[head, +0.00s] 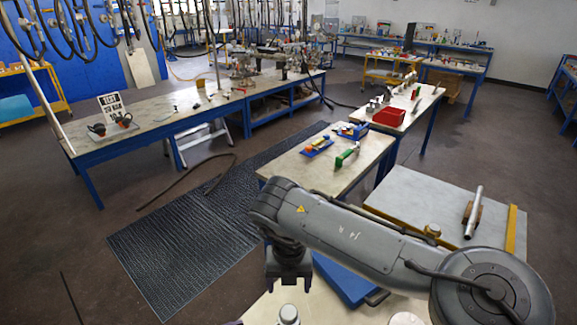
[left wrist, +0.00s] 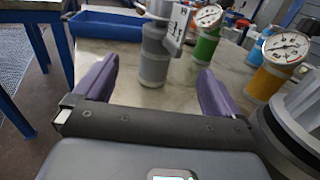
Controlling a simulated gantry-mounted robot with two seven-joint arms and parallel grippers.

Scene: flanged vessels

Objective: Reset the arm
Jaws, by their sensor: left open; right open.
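My right arm comes in from the right of the head view, and its dark gripper (head: 288,287) points down above the front workbench. Its jaws are apart and hold nothing that I can see. My left gripper (left wrist: 158,88) shows in the left wrist view, with two purple fingers spread wide. A grey cylindrical vessel (left wrist: 154,66) with a white numbered tag stands on the bench beyond the gap between the fingers. Nothing is gripped there. The left arm is not clearly visible in the head view.
A green vessel (left wrist: 206,47) and an orange vessel (left wrist: 264,82), each with a gauge on top, stand right of the grey one. A blue bin (left wrist: 108,27) lies behind. In the head view, a grey-topped table (head: 410,195) is at right and a black mat (head: 185,250) at left.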

